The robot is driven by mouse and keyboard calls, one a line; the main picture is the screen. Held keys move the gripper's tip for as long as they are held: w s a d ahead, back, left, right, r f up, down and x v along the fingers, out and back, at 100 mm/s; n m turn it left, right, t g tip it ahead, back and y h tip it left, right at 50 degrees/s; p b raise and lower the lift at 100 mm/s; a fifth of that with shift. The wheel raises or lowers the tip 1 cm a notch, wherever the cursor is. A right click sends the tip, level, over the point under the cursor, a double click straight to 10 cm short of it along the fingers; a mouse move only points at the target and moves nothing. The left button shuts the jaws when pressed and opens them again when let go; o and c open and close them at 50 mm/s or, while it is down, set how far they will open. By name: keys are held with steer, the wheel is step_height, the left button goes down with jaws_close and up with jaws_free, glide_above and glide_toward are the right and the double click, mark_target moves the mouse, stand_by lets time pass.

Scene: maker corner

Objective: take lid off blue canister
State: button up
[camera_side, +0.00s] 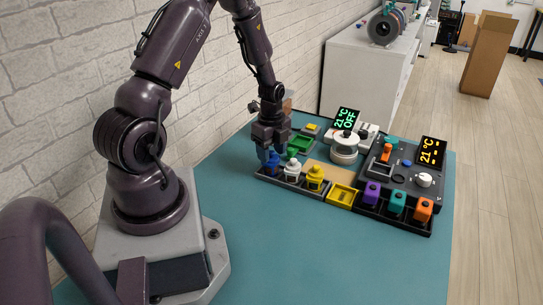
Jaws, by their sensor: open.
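The blue canister (271,168) stands in the left end of a dark tray on the teal table. Its top is largely hidden by my gripper, so I cannot tell its lid apart clearly. My gripper (270,154) points down over the blue canister, with its open fingers at the canister's upper part. I cannot tell whether the fingers touch it.
Beyond are a yellow tray (342,196), purple, teal and orange containers, and a device with a display (431,152). The front table (300,245) is clear.

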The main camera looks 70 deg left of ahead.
jaws_close()
steer(key=shift+r, duration=0.1)
